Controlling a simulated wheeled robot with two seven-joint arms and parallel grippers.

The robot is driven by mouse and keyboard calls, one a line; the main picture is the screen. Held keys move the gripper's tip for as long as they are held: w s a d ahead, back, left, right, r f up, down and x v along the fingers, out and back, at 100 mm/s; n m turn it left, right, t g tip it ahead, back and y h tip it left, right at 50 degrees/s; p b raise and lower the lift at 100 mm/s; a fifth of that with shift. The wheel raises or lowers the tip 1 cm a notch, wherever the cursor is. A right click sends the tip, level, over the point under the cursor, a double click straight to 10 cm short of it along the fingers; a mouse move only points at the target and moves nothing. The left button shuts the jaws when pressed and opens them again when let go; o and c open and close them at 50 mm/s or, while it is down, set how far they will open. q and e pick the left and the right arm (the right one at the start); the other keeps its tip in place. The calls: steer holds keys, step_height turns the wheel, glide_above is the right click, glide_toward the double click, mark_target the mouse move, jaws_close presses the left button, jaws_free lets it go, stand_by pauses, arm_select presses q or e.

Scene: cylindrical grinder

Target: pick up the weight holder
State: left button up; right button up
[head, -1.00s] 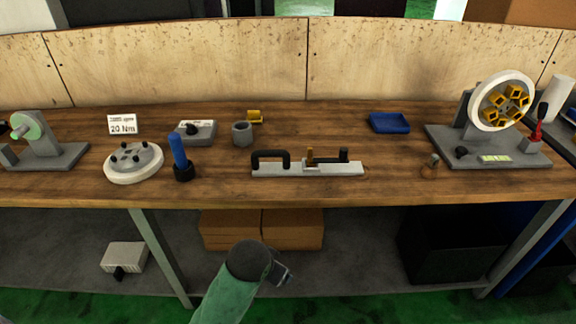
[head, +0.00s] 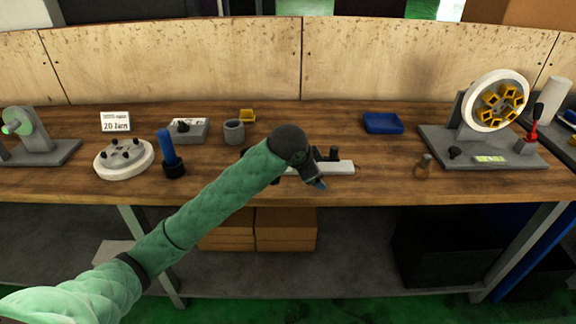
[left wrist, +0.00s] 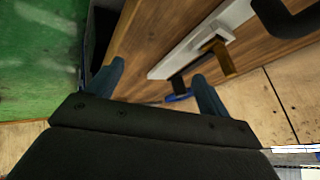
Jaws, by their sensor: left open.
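A long pale bar (head: 338,168) lies on the wooden bench in the head view, with black upright parts on it; my left arm covers its left part. It may be the weight holder, but I cannot be sure. In the left wrist view the pale bar (left wrist: 200,40) carries a black handle (left wrist: 287,15), a brass-coloured piece (left wrist: 218,55) and a smaller black part (left wrist: 177,85). My left gripper (head: 320,185) is at the bar's front side. In the left wrist view its fingers (left wrist: 158,70) are spread, with nothing held between them. My right gripper is not in view.
Left of the arm on the bench (head: 390,187) are a round plate (head: 124,160), a blue-handled tool (head: 168,148) and a grey cup (head: 233,132). A blue tray (head: 382,123) lies behind the bar. A wheel stand (head: 495,103) is at right.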

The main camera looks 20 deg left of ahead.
arm_select(q)
steer(key=w+a+m+g, duration=0.1)
steer(key=w+a+g, duration=0.1)
steer(key=w+a, duration=0.1)
steer(key=w+a+r+m+g+h, duration=0.1)
steer(key=w+a, duration=0.1)
steer(key=a, duration=0.1)
steer(key=w+a+m+g+b, duration=0.1)
steer(key=w+a+g, duration=0.1)
steer(key=w+a, duration=0.1)
steer(key=shift+w+a+r+m+g+h, duration=0.3)
steer(key=shift+w+a+r, duration=0.05)
steer(key=shift+a, duration=0.25)
steer(key=shift+x, duration=1.25)
steer(key=p+x, duration=0.1)
steer(key=x, duration=0.3)
steer(key=shift+f+p, duration=0.15)
steer(key=shift+p, duration=0.2)
steer(key=shift+d+f, duration=0.15)
steer(key=shift+f, duration=0.35)
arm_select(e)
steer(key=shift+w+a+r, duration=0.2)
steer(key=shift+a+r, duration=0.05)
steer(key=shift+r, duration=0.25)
arm_select(q)
steer(key=shift+c, duration=0.4)
